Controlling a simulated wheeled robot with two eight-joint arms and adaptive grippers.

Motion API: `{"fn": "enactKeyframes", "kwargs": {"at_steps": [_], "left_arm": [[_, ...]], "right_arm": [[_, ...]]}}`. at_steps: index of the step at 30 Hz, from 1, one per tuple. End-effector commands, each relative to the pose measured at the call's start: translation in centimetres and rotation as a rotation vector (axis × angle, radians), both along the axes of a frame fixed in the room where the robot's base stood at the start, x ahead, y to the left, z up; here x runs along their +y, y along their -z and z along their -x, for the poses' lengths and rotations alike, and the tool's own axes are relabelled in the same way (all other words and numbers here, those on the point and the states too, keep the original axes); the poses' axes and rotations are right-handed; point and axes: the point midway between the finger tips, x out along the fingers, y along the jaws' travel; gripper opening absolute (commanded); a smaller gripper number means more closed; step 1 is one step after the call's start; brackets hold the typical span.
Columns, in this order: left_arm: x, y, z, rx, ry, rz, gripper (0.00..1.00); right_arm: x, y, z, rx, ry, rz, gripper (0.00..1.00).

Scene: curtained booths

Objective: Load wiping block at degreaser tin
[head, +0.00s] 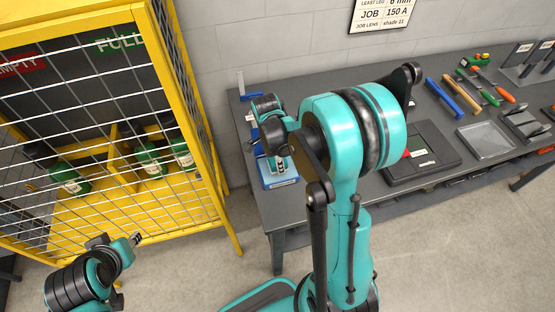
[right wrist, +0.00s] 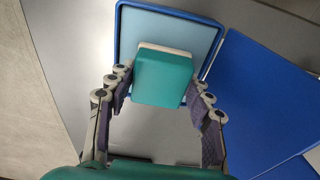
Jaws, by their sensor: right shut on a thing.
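The wiping block, a teal block with a pale layer at its far edge (right wrist: 163,78), sits between the fingers of my right gripper (right wrist: 158,80), which is shut on it. In the right wrist view it overlaps a blue-rimmed tin with a pale blue inside (right wrist: 168,29); I cannot tell whether they touch. In the head view my right gripper (head: 277,160) is over blue ware at the bench's left end, and the block is not clear there. My left gripper (head: 137,239) hangs low before the yellow cage, too small to tell its jaws.
A flat blue panel (right wrist: 262,100) lies right of the tin. A yellow mesh cage (head: 215,170) with green cylinders stands left of the bench.

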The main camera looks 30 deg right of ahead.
Motion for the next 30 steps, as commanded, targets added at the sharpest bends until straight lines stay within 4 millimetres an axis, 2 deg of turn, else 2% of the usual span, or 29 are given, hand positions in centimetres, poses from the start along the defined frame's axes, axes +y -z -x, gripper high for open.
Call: {"fn": "enactKeyframes", "kwargs": {"at_steps": [30], "left_arm": [[0.0,0.85,0.0,0.0,0.0,0.0,0.33]], "right_arm": [[-0.01,0.96,0.0,0.0,0.0,0.0,0.28]]}}
